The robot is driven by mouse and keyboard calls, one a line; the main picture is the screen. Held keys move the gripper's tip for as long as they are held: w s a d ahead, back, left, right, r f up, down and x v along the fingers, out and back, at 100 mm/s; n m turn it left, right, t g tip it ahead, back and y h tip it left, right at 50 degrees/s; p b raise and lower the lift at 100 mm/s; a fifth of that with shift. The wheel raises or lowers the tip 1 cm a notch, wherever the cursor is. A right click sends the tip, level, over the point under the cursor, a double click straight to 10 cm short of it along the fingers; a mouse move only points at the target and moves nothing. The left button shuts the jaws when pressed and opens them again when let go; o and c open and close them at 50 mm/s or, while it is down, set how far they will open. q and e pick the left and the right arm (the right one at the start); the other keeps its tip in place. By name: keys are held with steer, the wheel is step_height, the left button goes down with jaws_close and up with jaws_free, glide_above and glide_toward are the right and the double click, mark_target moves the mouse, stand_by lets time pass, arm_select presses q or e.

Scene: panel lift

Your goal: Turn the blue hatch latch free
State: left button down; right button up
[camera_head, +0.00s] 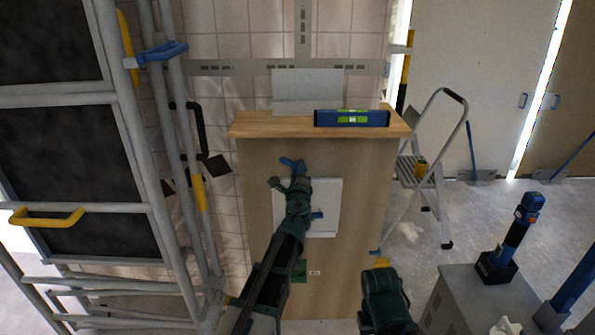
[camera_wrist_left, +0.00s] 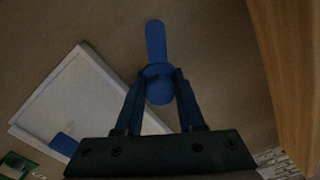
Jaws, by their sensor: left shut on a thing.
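The blue hatch latch (camera_head: 287,161) is at the upper edge of a white hatch (camera_head: 333,190) on the front of a wooden cabinet. In the left wrist view the latch (camera_wrist_left: 156,42) has a long lever and a rounded hub. My left gripper (camera_head: 288,183) is shut on the latch, and its fingers (camera_wrist_left: 158,82) are on both sides of the hub. The white hatch (camera_wrist_left: 85,95) looks flat there, with a blue handle (camera_wrist_left: 63,143). The gripper and arm hide part of the hatch in the head view. My right arm shows at the bottom; its fingers cannot be made out.
A blue level (camera_head: 351,118) lies on the wooden cabinet top (camera_head: 270,124). Grey scaffolding (camera_head: 125,120) stands close on the left. A stepladder (camera_head: 440,165) stands on the right. A grey cabinet (camera_head: 455,300) with a blue tool (camera_head: 520,225) is at the lower right.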

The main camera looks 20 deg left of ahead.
arm_select(q)
steer(key=shift+s, duration=0.1)
stand_by(0.4)
steer(key=c, duration=0.5)
jaws_free()
steer(key=v, duration=1.3)
steer(key=shift+s+d, duration=0.1)
steer(key=shift+s, duration=0.25)
